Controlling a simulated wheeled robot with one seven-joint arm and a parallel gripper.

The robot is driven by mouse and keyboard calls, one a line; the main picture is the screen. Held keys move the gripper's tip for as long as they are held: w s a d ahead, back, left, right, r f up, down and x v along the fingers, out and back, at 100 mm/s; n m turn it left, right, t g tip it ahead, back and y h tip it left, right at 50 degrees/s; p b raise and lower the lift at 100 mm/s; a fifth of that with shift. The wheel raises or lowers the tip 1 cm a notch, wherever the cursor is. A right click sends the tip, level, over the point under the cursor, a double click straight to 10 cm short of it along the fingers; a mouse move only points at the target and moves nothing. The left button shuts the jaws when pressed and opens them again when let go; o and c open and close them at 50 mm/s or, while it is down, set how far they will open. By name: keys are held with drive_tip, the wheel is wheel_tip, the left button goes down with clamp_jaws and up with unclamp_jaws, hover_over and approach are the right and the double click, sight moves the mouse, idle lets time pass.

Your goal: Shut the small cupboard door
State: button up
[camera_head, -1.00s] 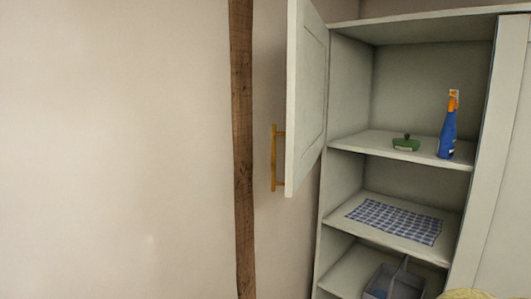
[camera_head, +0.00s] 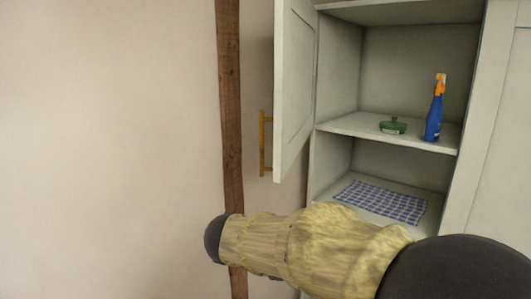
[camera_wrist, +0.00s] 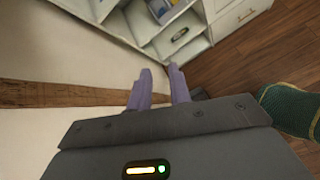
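The small cupboard door (camera_head: 294,90) is a pale grey-white panel. It stands wide open, swung out from the left side of the cupboard (camera_head: 467,120), with a yellow vertical handle (camera_head: 263,143) on its outer face. My gripper (camera_wrist: 160,70) shows in the wrist view with two purple fingers apart and nothing between them. It points toward the cupboard's lower part and is not touching the door as far as I can see. In the head view my arm crosses low in front of the cupboard, below the door; the fingers are not visible there.
Inside the cupboard are a blue spray bottle (camera_head: 434,112), a green lidded dish (camera_head: 393,126) and a checked blue cloth (camera_head: 383,201). A wooden post (camera_head: 230,110) runs up the wall left of the door. Wooden floor (camera_wrist: 250,60) shows at right in the wrist view.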

drive_tip(key=w+a+r+n+t+h, duration=0.1)
drive_tip(key=a+r+n+t, duration=0.35)
drive_tip(key=a+r, duration=0.55)
drive_tip(key=n+t+h, duration=0.1)
drive_tip(key=n+t, duration=0.2)
approach(260, 139)
drive_tip(key=v, duration=0.5)
drive_tip(key=shift+d+f+p, duration=0.1)
drive_tip(key=shift+f+p, duration=0.1)
drive_tip(key=shift+p, duration=0.2)
drive_tip(key=p+x, duration=0.2)
drive_tip(key=x, duration=0.3)
drive_tip(key=p+x, duration=0.2)
drive_tip(key=x, duration=0.4)
drive_tip(key=p+x, duration=0.3)
drive_tip(key=x, duration=0.3)
drive_tip(key=shift+w+r, duration=0.2)
drive_tip(key=shift+r, duration=0.05)
clamp_jaws()
